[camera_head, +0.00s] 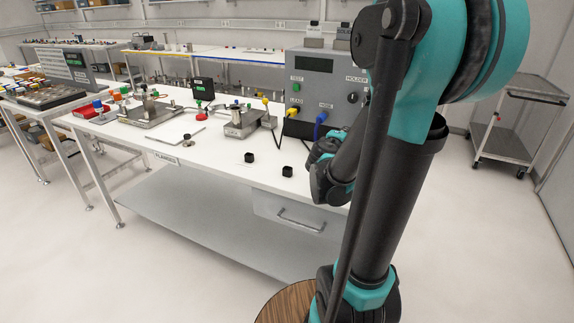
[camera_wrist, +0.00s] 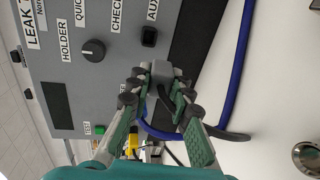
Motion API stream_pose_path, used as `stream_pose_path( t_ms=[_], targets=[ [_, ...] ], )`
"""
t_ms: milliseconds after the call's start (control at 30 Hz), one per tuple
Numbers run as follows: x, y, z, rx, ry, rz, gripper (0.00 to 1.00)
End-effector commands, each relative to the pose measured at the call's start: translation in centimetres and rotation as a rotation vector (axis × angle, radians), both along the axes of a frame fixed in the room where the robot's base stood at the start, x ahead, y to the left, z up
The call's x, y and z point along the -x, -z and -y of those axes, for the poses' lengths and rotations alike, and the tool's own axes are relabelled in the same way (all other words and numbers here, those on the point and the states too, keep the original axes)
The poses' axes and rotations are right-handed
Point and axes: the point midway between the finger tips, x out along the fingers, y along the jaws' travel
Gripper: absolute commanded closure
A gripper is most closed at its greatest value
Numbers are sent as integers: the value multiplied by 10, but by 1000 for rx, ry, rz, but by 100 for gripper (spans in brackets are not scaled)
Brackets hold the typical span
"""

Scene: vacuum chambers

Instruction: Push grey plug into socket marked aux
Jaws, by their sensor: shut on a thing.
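In the wrist view my gripper (camera_wrist: 162,84) is shut on a grey plug (camera_wrist: 161,69), held between its dark fingertips. The aux socket (camera_wrist: 149,37) is a black square opening on the grey panel, beside the label AUX. The plug is in front of the panel, a short way from the socket in the picture and outside it. In the head view my gripper (camera_head: 324,160) is low in front of the grey leak-test unit (camera_head: 318,70), partly behind my arm. The plug cannot be made out there, and my arm hides the unit's right side.
A blue cable (camera_wrist: 236,75) runs beside the plug in the wrist view. A yellow plug (camera_head: 292,112) and a blue plug (camera_head: 320,118) sit in the unit's front. Two black caps (camera_head: 287,171) (camera_head: 249,157) lie on the white table (camera_head: 220,160). A metal fixture (camera_head: 240,124) stands left of the unit.

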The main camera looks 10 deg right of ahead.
Motion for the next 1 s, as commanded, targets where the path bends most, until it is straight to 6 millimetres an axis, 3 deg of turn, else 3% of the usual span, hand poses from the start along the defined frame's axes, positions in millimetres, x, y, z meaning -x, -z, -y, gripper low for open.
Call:
stream_pose_path(
  t_ms=[367,600,1000],
  targets=[
    [0,-1,25,103,0,138,100],
    [-29,-2,46,103,0,140,100],
    [-38,-2,52,102,-2,139,100]
  ],
)
